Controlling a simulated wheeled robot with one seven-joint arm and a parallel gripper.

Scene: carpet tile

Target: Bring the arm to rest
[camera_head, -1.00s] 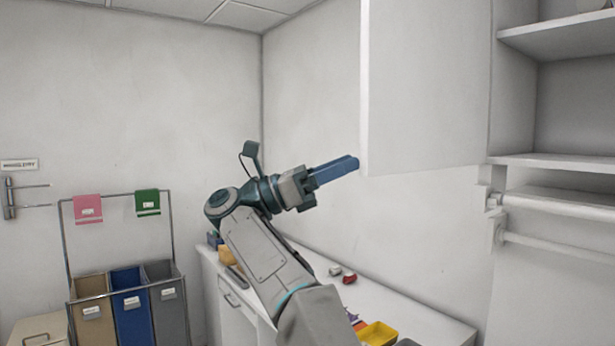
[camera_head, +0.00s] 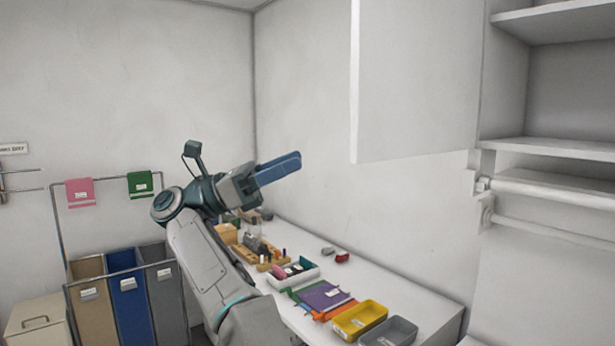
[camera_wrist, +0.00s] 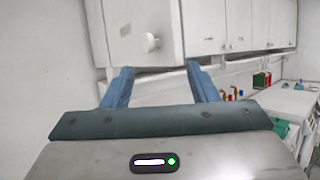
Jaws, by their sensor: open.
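My gripper (camera_head: 284,166) is raised above the left end of the white counter, with its blue fingers pointing right and slightly up. In the wrist view my gripper (camera_wrist: 163,85) shows its two blue fingers spread apart with nothing between them. My arm reaches up from the bottom of the head view and bends at the elbow. Beyond the fingers in the wrist view is a white cabinet door with a round knob (camera_wrist: 150,42).
The counter (camera_head: 400,277) holds a yellow tray (camera_head: 360,320), a grey tray (camera_head: 389,333), a purple folder (camera_head: 323,295) and small items. An open cabinet door (camera_head: 415,80) hangs at upper right, beside shelves (camera_head: 560,149). Fabric bins (camera_head: 128,310) stand left. Air around the gripper is clear.

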